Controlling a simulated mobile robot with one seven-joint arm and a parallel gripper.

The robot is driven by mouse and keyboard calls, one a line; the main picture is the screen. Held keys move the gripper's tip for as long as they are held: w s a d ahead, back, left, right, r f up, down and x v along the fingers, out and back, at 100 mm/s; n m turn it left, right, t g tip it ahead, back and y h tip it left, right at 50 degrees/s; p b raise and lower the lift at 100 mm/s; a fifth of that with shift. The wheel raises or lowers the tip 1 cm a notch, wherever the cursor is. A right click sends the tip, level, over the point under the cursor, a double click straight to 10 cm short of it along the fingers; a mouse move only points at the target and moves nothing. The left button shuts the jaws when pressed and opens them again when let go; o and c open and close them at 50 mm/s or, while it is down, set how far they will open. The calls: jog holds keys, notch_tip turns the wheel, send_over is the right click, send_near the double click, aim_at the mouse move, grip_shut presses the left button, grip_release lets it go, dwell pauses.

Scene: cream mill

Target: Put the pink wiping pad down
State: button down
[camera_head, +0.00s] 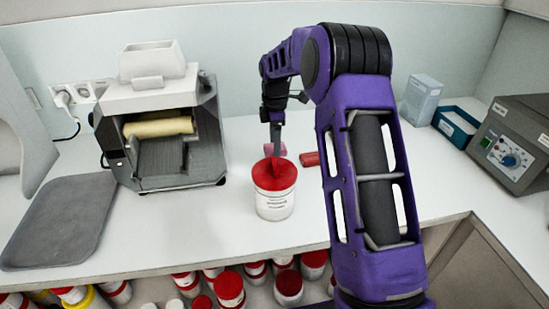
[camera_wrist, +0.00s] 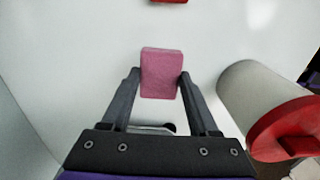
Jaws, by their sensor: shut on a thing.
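The pink wiping pad (camera_wrist: 162,73) is held between the two fingertips of my gripper (camera_wrist: 159,85) in the wrist view. My gripper (camera_head: 275,140) is shut on it, above the white counter (camera_head: 200,215). In the head view only a small part of the pink pad (camera_head: 269,149) shows, behind the red-lidded jar. I cannot tell whether the pad touches the counter.
A white jar with a red lid (camera_head: 274,203) stands close to my gripper; it lies to the right in the wrist view (camera_wrist: 262,95). A small red object (camera_head: 310,159) lies beyond it. A roller machine (camera_head: 165,120) and grey mat (camera_head: 60,220) are left.

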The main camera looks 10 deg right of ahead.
notch_tip(320, 180, down, 5)
dwell(0.4)
jog(key=shift+f, duration=0.25)
jog(key=shift+c, duration=0.7)
grip_release()
jog(key=shift+r, duration=0.1)
notch_tip(320, 180, up, 12)
jog(key=shift+r, duration=0.2)
